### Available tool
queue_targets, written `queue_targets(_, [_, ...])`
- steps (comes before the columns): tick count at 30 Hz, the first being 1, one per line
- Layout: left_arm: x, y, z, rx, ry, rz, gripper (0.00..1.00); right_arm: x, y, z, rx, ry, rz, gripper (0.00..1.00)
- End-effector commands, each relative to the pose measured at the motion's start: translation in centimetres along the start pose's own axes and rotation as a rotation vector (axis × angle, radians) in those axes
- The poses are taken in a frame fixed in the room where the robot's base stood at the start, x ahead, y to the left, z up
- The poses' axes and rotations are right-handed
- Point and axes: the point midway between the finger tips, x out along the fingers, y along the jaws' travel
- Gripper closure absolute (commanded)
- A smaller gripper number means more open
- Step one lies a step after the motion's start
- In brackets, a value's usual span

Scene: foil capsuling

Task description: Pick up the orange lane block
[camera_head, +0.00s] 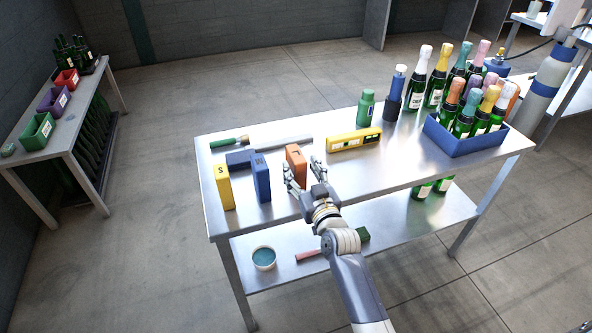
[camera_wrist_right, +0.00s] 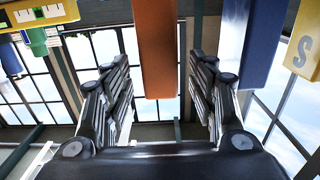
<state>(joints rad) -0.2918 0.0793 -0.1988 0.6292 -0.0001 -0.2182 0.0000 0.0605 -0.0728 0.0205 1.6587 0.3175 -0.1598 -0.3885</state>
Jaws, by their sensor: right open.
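In the right wrist view the orange block (camera_wrist_right: 155,45) shows between the two open fingers (camera_wrist_right: 157,80), with a gap on each side. Its lower part is partly hidden by my gripper in the head view. I cannot tell how far the fingertips reach along it. My left gripper is not in view.
A yellow level-like box (camera_head: 355,140) lies to the right. The table's front middle is clear.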

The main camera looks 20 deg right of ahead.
Motion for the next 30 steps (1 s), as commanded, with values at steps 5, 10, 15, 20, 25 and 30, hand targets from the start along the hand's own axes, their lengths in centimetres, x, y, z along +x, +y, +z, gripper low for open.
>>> queue_targets(5, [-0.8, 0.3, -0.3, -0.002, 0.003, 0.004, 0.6, 2.6, 0.0, -1.0, 0.001, 0.004, 0.0, 0.47])
queue_targets(10, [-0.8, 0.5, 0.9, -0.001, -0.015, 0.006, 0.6, 4.3, 0.0, -0.7, 0.001, 0.001, -0.001, 0.47])
queue_targets(15, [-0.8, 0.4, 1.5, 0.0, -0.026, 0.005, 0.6, 4.8, 0.0, -0.6, 0.001, 0.001, 0.0, 0.47])
queue_targets(20, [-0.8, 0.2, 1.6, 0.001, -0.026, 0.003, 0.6, 4.8, 0.0, -0.7, 0.001, 0.001, 0.0, 0.49])
queue_targets(25, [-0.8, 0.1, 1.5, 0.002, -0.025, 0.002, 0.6, 4.8, 0.0, -0.7, 0.0, 0.001, 0.0, 0.87])
queue_targets(30, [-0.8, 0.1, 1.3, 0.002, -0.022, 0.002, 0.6, 4.8, 0.0, -0.8, 0.0, 0.003, 0.0, 1.0])
